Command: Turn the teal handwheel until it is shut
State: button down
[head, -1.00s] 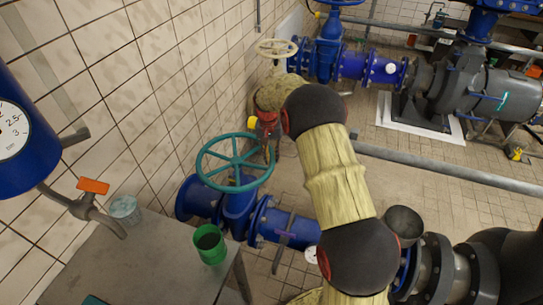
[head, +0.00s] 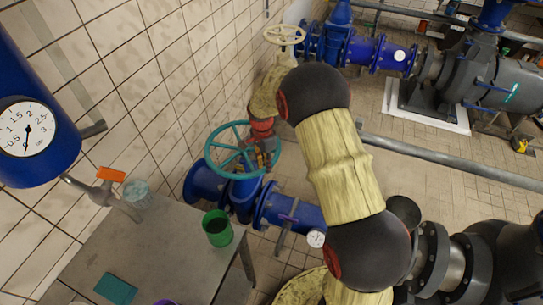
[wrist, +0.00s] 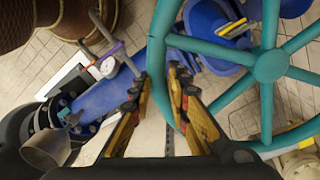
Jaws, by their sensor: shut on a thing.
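The teal handwheel (head: 243,151) sits on a blue valve (head: 243,195) beside the tiled wall in the head view. In the wrist view its hub (wrist: 270,66) and spokes fill the right side. My gripper (head: 267,150) is at the wheel's right rim in the head view, partly hidden by my own wrist. In the wrist view my gripper (wrist: 160,82) has one finger on each side of the rim and is shut on it. The lower fingertip contact is hard to see.
A grey table (head: 160,250) with a green cup (head: 217,228) stands in front of the valve. An orange-handled tap (head: 110,174) and a gauge (head: 28,128) are at left. A cream handwheel (head: 285,35) is behind. Grey pipe (head: 450,160) crosses the floor at right.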

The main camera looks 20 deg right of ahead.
aim_at(232, 174)
jog(key=a+m+p, duration=0.1)
jog(key=a+m, duration=0.3)
jog(key=a, duration=0.1)
jog(key=a+m+p, duration=0.2)
jog(key=a+m, duration=0.2)
jog(key=a, duration=0.1)
jog(key=shift+w+y, duration=0.15)
jog(key=shift+y, duration=0.15)
jog(key=shift+w+a+m+p, duration=0.25)
jog(key=shift+w+a+m, duration=0.15)
jog(key=shift+a+m, duration=0.3)
jog(key=shift+w+a+m+p, duration=0.2)
jog(key=shift+w+a+m, duration=0.15)
jog(key=shift+a+m, duration=0.3)
jog(key=c, duration=1.7)
grip_release()
jog(key=r, duration=1.2)
jog(key=shift+w+d, duration=0.2)
jog(key=shift+w, duration=0.15)
jog(key=shift+d, duration=0.1)
